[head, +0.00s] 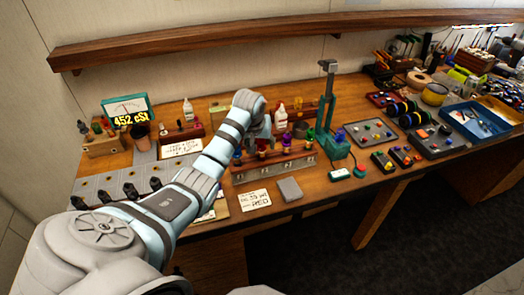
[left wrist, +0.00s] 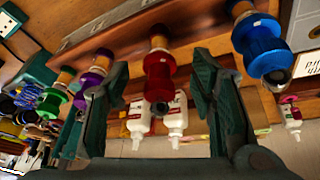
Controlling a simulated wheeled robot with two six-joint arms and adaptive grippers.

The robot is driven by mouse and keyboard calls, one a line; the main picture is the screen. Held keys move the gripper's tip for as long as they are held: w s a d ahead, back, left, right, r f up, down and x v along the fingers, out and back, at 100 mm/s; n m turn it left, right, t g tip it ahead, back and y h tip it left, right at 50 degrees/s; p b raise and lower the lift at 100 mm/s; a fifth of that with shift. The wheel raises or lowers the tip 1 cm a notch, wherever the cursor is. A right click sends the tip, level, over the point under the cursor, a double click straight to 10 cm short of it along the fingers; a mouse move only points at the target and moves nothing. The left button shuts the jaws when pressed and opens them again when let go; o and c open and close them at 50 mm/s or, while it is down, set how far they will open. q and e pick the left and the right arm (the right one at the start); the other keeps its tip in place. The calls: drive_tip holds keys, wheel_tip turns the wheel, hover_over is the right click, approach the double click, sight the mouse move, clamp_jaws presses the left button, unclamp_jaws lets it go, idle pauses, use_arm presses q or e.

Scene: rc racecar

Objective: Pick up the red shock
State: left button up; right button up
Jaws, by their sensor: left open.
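The red shock (left wrist: 158,72) stands in a row of coloured shocks and shows between my left gripper's fingers in the left wrist view. My left gripper (left wrist: 160,62) is open, with one finger on each side of the red shock. I see no clear contact. In the head view my left gripper (head: 262,132) is over the shock rack (head: 275,172), and its arm hides part of the row. A blue shock (left wrist: 258,42) is to the right of the red one, and a purple shock (left wrist: 90,80) and a green shock (left wrist: 50,103) are to the left. My right gripper is not in view.
White bottles (left wrist: 176,115) show behind the red shock. A green press (head: 330,110) stands right of the rack. A grey block (head: 289,189) and a note card (head: 255,200) lie in front of it. Trays of parts (head: 370,140) fill the right side.

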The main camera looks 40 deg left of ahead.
use_arm(q)
drive_tip(key=shift+x, duration=1.2)
clamp_jaws()
drive_tip(key=r, duration=0.7)
drive_tip(key=shift+w+a+r, duration=0.1)
drive_tip(key=shift+w+a, duration=0.1)
drive_tip(key=shift+a, duration=0.2)
drive_tip(key=s+d, duration=0.2)
drive_tip(key=s, duration=0.4)
drive_tip(key=s+d+b, duration=0.1)
drive_tip(key=s+d, duration=0.1)
drive_tip(key=s, duration=0.5)
drive_tip(key=shift+s+d, duration=0.2)
drive_tip(key=shift+d, duration=0.15)
